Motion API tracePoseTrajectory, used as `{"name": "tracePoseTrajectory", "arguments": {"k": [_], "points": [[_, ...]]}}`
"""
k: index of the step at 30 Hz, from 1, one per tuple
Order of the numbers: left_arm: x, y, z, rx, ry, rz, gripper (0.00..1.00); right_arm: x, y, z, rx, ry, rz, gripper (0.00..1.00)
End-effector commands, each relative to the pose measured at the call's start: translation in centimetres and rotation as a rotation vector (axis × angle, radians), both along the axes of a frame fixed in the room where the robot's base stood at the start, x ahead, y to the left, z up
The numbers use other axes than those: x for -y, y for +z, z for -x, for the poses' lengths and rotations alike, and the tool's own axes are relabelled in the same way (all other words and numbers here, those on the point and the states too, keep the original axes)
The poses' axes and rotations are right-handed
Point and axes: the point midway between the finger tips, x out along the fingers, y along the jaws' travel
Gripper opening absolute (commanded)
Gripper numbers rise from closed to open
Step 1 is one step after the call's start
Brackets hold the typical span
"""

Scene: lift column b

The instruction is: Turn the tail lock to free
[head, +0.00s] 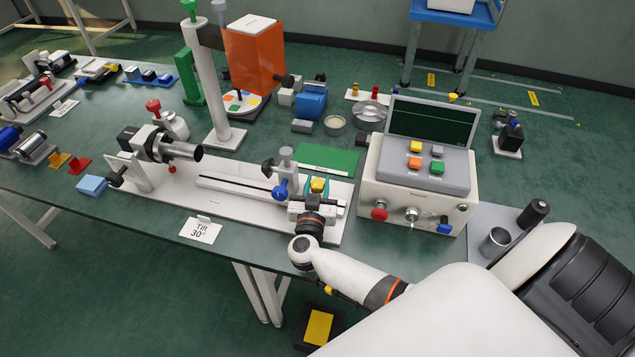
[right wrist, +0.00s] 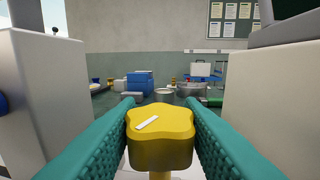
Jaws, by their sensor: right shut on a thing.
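A yellow lobed knob (head: 318,184), which I take for the tail lock, stands at the right end of a long white bench unit (head: 228,190). In the right wrist view the yellow knob (right wrist: 160,132) fills the space between two teal ribbed fingers. A short white mark on its top lies slanted, rising to the right. My right gripper (head: 319,187) is shut on this knob, with its arm reaching in from the lower right. The white tail block beside it carries a blue knob (head: 281,190) and a grey knob (head: 286,154). My left gripper does not show.
A control box (head: 418,205) with coloured buttons and a dark screen stands close right of my gripper. A green plate (head: 327,159) lies behind the tail block. A "Tilt 30°" card (head: 200,231) stands in front. The left end holds a dark-and-silver cylinder (head: 175,149).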

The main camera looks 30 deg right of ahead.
Motion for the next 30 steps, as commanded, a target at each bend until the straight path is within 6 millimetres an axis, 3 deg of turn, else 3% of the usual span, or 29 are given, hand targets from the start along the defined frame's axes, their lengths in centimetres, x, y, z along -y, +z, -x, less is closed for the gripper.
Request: {"name": "tracePoseTrajectory", "arguments": {"k": [6, 12, 30], "points": [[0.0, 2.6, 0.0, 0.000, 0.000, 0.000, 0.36, 0.0, 0.4, 0.2, -0.008, 0.133, 0.003, 0.11], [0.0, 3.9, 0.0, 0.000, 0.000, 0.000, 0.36, 0.1, 0.1, 0.2, -0.008, 0.273, 0.003, 0.11], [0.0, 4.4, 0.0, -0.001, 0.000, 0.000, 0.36, 0.0, -0.2, 0.1, -0.004, 0.474, -0.001, 0.11]]}}
